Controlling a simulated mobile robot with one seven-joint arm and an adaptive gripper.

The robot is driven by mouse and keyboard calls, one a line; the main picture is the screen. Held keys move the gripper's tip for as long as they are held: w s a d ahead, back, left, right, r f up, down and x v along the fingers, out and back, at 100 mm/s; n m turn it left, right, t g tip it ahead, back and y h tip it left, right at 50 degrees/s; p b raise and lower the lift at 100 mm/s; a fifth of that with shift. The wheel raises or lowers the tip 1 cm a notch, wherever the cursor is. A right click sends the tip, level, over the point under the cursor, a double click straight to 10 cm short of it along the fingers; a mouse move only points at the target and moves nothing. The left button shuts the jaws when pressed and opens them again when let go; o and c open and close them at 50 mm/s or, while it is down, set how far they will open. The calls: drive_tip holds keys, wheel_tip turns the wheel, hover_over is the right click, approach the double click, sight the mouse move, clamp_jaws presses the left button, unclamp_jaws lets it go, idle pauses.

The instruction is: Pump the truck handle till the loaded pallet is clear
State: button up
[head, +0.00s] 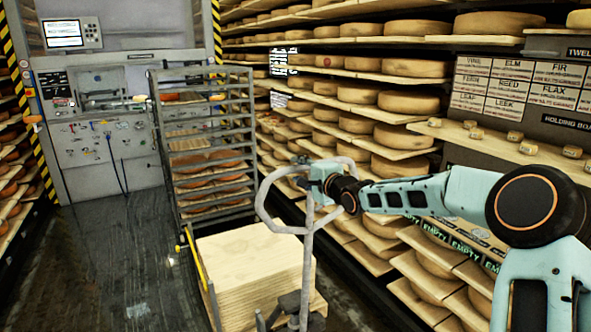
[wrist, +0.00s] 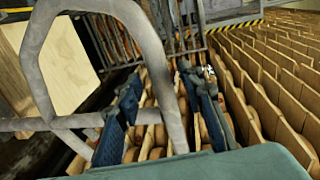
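The truck handle (head: 265,205), a grey tubular loop on an upright shaft, stands upright at centre in the head view. In the wrist view the handle (wrist: 150,45) curves large across the left and middle. My gripper (head: 318,182) is at the right side of the loop. In the wrist view my gripper (wrist: 163,78) has its two dark blue fingers apart, one on each side of the handle bar, with gaps showing beside the bar. The load, a stack of pale boards (head: 250,250), sits in front of the shaft; its underside and floor clearance are hidden.
A grey rack (head: 250,120) with cheese on boards stands behind the stack. Cheese shelves (head: 400,68) line the right wall close to my arm. A grey tool panel (head: 100,140) stands at the back. Dark floor (head: 100,265) is clear on the left.

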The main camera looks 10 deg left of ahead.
drive_tip(key=shift+x, duration=1.3)
clamp_jaws()
